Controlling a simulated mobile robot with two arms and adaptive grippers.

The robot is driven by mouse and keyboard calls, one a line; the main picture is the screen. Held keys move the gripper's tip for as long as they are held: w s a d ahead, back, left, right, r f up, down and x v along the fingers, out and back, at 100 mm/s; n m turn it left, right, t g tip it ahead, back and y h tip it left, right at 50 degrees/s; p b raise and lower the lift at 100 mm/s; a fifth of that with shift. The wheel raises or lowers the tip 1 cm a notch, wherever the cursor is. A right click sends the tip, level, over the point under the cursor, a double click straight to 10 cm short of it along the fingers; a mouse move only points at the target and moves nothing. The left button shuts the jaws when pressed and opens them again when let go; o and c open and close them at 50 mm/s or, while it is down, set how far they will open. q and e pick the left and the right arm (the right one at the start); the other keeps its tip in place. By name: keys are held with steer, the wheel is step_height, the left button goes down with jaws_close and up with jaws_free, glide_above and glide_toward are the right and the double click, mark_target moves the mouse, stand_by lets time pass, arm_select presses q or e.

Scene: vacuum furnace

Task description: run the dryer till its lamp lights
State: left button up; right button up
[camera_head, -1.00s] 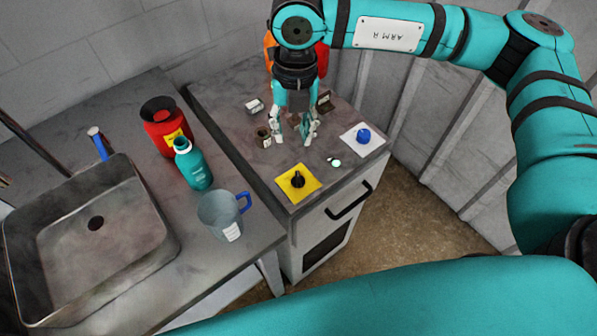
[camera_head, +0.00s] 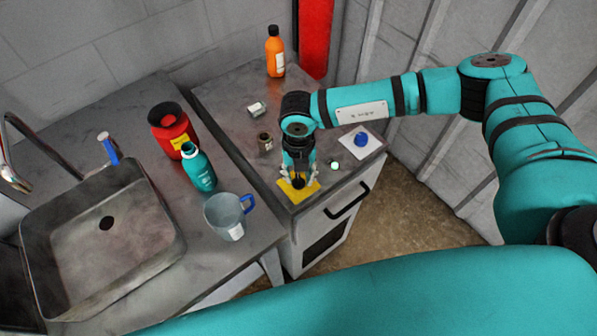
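The dryer (camera_head: 310,238) is the grey cabinet with a dark handle (camera_head: 348,202) on its front. On its top are a yellow plate (camera_head: 311,190) with a black knob (camera_head: 298,183), and a white plate (camera_head: 373,144) with a blue knob (camera_head: 361,140). A small round pale-green lamp (camera_head: 335,166) sits between the plates; I cannot tell surely whether it is lit. My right gripper (camera_head: 298,184) points down over the yellow plate. Its fingers are apart, one on each side of the black knob; contact is unclear. My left gripper is out of view.
A brown jar (camera_head: 265,143), a small white box (camera_head: 257,109) and an orange bottle (camera_head: 275,52) stand further back. On the left counter are a sink (camera_head: 150,210), a red container (camera_head: 172,130), a teal bottle (camera_head: 198,168) and a clear jug (camera_head: 224,214).

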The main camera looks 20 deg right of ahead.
steer(key=shift+f, duration=0.65)
jaws_close()
steer(key=shift+b, duration=0.35)
steer(key=shift+f+n+b, duration=0.15)
steer(key=shift+n+b, duration=0.5)
steer(key=shift+n, duration=0.05)
steer(key=n+b, duration=0.8)
steer(key=b, duration=0.2)
steer(key=shift+r+n+b, duration=0.2)
steer(key=shift+n+b, duration=1.1)
